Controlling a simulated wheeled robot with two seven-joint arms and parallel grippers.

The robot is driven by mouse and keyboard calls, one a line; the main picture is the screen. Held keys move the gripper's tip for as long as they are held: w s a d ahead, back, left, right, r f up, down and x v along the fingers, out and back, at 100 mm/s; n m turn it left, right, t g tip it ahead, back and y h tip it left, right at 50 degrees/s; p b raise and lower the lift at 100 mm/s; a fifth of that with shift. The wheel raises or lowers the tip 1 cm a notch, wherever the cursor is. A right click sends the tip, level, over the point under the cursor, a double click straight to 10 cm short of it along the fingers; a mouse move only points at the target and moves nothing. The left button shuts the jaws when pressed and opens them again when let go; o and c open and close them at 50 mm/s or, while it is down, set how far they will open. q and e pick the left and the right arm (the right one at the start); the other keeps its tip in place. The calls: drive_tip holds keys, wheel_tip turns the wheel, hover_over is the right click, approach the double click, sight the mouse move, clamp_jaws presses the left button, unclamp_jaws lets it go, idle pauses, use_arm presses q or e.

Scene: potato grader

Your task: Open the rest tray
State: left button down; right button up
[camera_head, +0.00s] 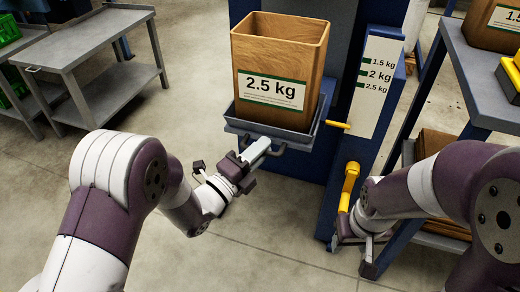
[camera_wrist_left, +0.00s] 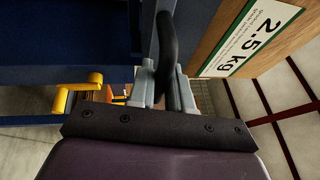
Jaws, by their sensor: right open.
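A grey tray (camera_head: 246,127) on the blue machine holds a tall brown bag marked 2.5 kg (camera_head: 280,65), whose label also shows in the left wrist view (camera_wrist_left: 249,38). Dark handles (camera_head: 275,150) stick out at the tray's front. My left gripper (camera_head: 262,146) is at the front handle. In the left wrist view, a dark curved handle (camera_wrist_left: 167,45) lies between the two close-set grey fingers, and the jaws look shut on it. My right gripper (camera_head: 345,236) is low beside the yellow lever (camera_head: 349,188); its fingertips are partly hidden by the wrist.
A blue-framed shelf (camera_head: 478,75) with another bag (camera_head: 493,22) stands at right. A grey table (camera_head: 85,50) is at far left. The floor between is clear.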

use_arm(q)
drive_tip(key=c, duration=1.4)
unclamp_jaws()
drive_tip(key=p+v, duration=0.3)
drive_tip(key=v, duration=0.9)
drive_tip(key=shift+s+a, duration=0.2)
drive_tip(key=shift+s, duration=0.1)
